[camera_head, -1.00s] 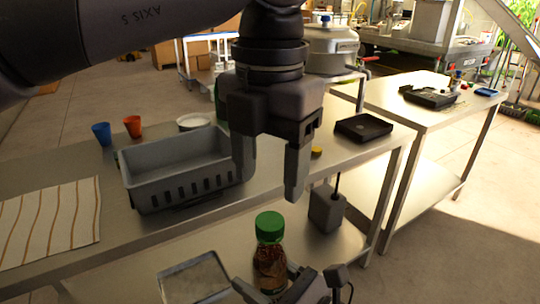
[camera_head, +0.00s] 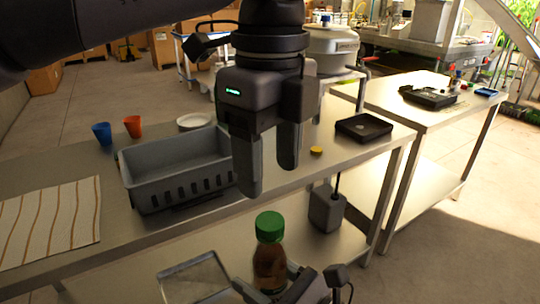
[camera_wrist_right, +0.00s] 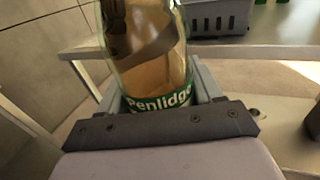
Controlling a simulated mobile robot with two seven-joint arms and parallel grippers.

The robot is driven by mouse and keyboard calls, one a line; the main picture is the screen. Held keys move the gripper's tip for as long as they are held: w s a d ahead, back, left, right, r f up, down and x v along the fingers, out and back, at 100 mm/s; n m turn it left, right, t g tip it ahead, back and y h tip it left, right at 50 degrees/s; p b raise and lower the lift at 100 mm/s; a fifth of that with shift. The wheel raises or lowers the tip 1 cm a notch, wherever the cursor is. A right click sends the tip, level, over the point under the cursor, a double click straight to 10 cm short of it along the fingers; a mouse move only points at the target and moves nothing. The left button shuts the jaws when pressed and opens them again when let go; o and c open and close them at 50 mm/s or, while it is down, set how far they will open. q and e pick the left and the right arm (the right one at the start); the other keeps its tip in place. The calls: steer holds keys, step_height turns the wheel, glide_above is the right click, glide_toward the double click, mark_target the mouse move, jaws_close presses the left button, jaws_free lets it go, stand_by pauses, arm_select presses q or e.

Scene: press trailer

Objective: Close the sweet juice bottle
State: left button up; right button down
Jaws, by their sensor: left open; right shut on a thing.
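The juice bottle (camera_head: 268,262) is brown with a green cap (camera_head: 269,226) on its top. It stands roughly upright in front of the table edge. My right gripper (camera_head: 275,291) is shut around its lower body. In the right wrist view the bottle (camera_wrist_right: 150,50) sits between the fingers, its green label reading "Penlidge"; its top is out of frame there. My left gripper (camera_head: 268,180) is open and empty, pointing down, and appears just above the cap without visibly touching it. Whether the cap is fully tight cannot be seen.
A grey crate (camera_head: 150,196) stands on the metal table behind, with a blue cup (camera_head: 102,133), an orange cup (camera_head: 133,126) and a white plate (camera_head: 194,121) beyond. A small yellow object (camera_head: 316,151) and a black tray (camera_head: 363,127) lie to the right. A striped cloth (camera_head: 50,222) lies left.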

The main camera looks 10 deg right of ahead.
mark_target(270, 220)
arm_select(q)
steer(key=shift+n, duration=0.4)
steer(key=shift+f, duration=4)
steer(key=shift+c, duration=0.2)
steer(key=c, duration=1)
steer(key=shift+c, duration=0.2)
